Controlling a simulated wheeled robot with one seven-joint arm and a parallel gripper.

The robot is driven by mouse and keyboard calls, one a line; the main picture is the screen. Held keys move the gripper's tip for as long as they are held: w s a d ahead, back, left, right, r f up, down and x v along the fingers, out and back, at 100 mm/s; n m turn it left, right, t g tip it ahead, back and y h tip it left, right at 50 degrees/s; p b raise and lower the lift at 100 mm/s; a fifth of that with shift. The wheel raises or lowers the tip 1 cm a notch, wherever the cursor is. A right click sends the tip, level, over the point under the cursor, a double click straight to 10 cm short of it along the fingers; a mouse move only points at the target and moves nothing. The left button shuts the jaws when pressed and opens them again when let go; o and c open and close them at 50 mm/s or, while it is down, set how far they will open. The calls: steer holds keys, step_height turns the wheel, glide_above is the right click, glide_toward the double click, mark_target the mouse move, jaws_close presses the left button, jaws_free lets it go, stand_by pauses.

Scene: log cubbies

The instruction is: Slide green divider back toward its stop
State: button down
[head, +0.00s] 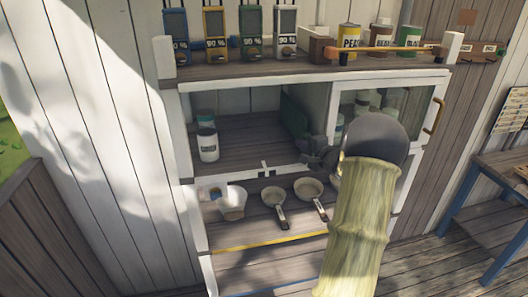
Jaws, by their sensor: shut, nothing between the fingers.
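The green divider (294,116) is a dark green upright panel in the upper cubby of the white cabinet, towards its right side. Its lower front part is partly hidden by my gripper. My gripper (310,148) is dark grey and shut, with nothing held. It is at the front right of the cubby, just below and right of the divider in the picture. Whether it touches the divider cannot be told. The stop cannot be made out clearly; a small white piece (264,167) sits at the cubby's front edge.
White jars (208,145) stand at the cubby's left, with bare shelf floor between them and the divider. A glass door (405,118) with a brass handle is at right. Pans (274,198) and a white tub (232,203) sit below. Dispensers and cans line the top.

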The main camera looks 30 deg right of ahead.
steer(key=shift+a, duration=0.15)
steer(key=shift+w+a, duration=0.3)
steer(key=shift+a, duration=0.6)
steer(key=s+r, duration=0.1)
steer(key=s, duration=0.8)
steer(key=shift+r, duration=0.2)
stand_by(0.4)
steer(key=shift+d, duration=0.1)
steer(key=s+r+b, duration=0.2)
steer(key=s+b, duration=0.4)
steer(key=s, duration=1.1)
steer(key=shift+d+r, duration=0.2)
steer(key=shift+r, duration=0.1)
